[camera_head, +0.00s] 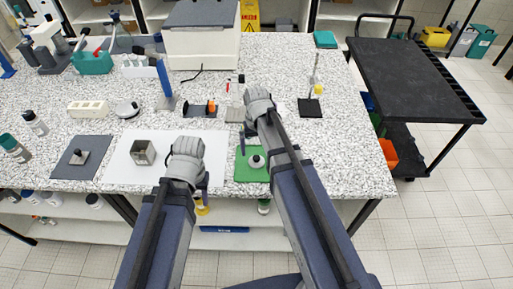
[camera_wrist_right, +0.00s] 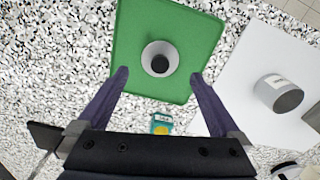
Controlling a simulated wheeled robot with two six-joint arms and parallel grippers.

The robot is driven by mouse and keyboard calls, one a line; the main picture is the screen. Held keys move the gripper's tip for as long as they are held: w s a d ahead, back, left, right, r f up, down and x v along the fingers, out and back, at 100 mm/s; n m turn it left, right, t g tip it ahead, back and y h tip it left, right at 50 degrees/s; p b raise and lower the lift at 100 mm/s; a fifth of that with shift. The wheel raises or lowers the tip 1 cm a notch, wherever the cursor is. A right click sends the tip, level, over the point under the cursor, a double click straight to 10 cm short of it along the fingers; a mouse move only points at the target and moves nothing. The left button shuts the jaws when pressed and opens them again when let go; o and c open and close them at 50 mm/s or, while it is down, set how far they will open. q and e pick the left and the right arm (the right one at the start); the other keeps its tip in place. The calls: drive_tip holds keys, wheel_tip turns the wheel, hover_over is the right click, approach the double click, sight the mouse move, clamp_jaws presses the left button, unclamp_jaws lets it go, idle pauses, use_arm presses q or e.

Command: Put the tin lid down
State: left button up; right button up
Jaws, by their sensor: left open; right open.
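A pale round lid with a dark knob (camera_head: 256,161), which I take for the tin lid, rests on a green mat (camera_head: 242,174). In the right wrist view the lid (camera_wrist_right: 149,52) sits near the mat's middle. My right gripper (camera_wrist_right: 158,78) is open, its fingers apart above the mat's edge with nothing between them; the lid is just beyond the tips.
A grey mat (camera_head: 66,172) with a knobbed dark piece (camera_head: 79,156) lies left. A small teal and yellow item (camera_wrist_right: 161,124) lies near the green mat. A white egg-box-like rack (camera_head: 88,108) and a large pale machine (camera_head: 201,42) stand farther back. A black cart (camera_head: 410,80) is at right.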

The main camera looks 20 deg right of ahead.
sight(257, 157)
wheel_tip(257, 157, up, 7)
drive_tip(key=p, duration=0.6)
drive_tip(key=s+a+n+h, duration=0.1)
drive_tip(key=s+a+n, duration=0.3)
drive_tip(key=s+a, duration=0.6)
drive_tip(key=s, duration=0.4)
drive_tip(key=shift+s+a+n, duration=0.2)
drive_tip(key=shift+a+n, duration=0.05)
drive_tip(key=shift+n, duration=0.15)
drive_tip(key=shift+f+b, duration=0.2)
drive_tip(key=shift+b, duration=0.15)
